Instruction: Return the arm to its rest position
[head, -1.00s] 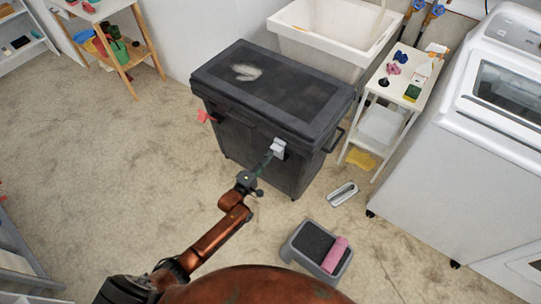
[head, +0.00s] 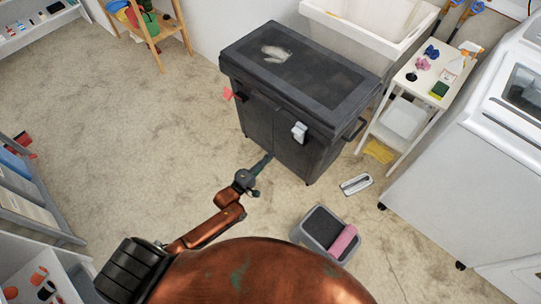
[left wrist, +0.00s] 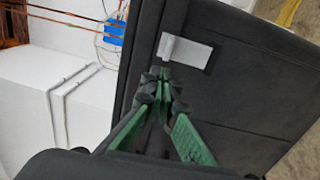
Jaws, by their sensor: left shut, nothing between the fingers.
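My left gripper (head: 263,163) is shut and empty, in front of the dark grey cabinet (head: 275,135) and a little apart from it in the head view. In the left wrist view its green fingers (left wrist: 160,80) meet at the tips, close below a light grey latch (left wrist: 188,53) on the dark cabinet front. The latch also shows in the head view (head: 299,131), above and to the right of the gripper. My left arm (head: 205,230) reaches out bent, low in the head view. My right gripper is not in view.
A small grey object (head: 356,184) lies near the cabinet. A white side table (head: 420,75) and a white washer (head: 480,140) stand at right. The floor at left is clear.

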